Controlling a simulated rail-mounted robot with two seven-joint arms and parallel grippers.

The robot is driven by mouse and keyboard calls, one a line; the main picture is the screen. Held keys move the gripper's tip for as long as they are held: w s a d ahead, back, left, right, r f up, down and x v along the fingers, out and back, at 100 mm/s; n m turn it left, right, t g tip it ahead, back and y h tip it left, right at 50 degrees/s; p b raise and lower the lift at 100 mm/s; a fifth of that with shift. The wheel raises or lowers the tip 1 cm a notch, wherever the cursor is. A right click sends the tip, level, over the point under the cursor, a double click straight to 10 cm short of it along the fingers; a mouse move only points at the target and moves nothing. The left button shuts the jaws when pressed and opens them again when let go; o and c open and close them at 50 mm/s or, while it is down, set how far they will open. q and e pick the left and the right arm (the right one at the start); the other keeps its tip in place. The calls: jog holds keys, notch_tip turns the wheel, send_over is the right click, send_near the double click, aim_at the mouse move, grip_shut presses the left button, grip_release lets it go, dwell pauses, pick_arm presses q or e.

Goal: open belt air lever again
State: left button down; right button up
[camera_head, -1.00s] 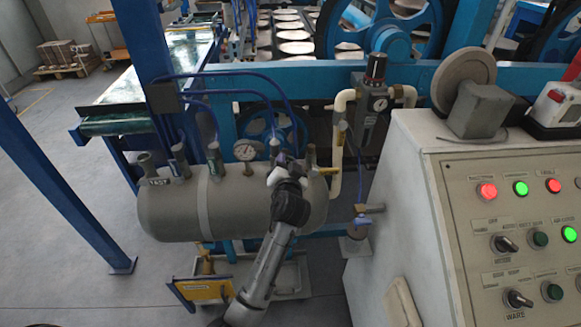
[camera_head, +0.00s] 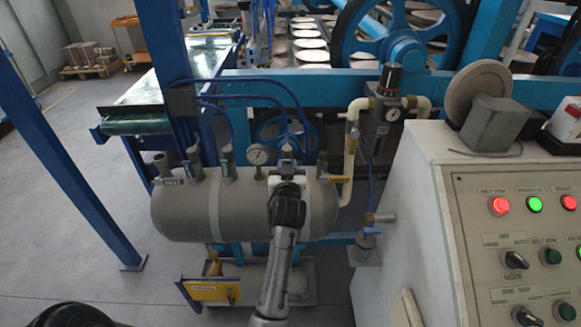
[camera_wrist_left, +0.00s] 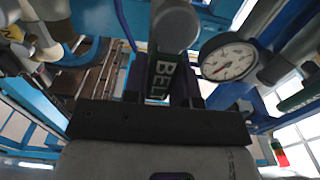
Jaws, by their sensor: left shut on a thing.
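The belt air lever (camera_wrist_left: 161,78) is a dark green handle marked BELT, in the middle of the left wrist view below a grey pipe stub (camera_wrist_left: 175,27). My left gripper (camera_wrist_left: 163,88) has one finger on each side of it and is shut on it. In the head view my left gripper (camera_head: 288,170) is at the top of the grey air tank (camera_head: 235,212), just right of the round pressure gauge (camera_head: 258,154). There the gripper mostly hides the lever. The gauge also shows in the left wrist view (camera_wrist_left: 228,60). My right gripper is out of view.
Several other valve stubs with blue hoses (camera_head: 226,158) stand left along the tank. A white pipe (camera_head: 350,150) and a regulator (camera_head: 385,105) stand to its right. The control panel (camera_head: 515,235) fills the right side. Open floor (camera_head: 60,220) lies at the left.

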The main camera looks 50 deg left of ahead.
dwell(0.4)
pick_arm(q)
jog(key=c, duration=0.9)
grip_release()
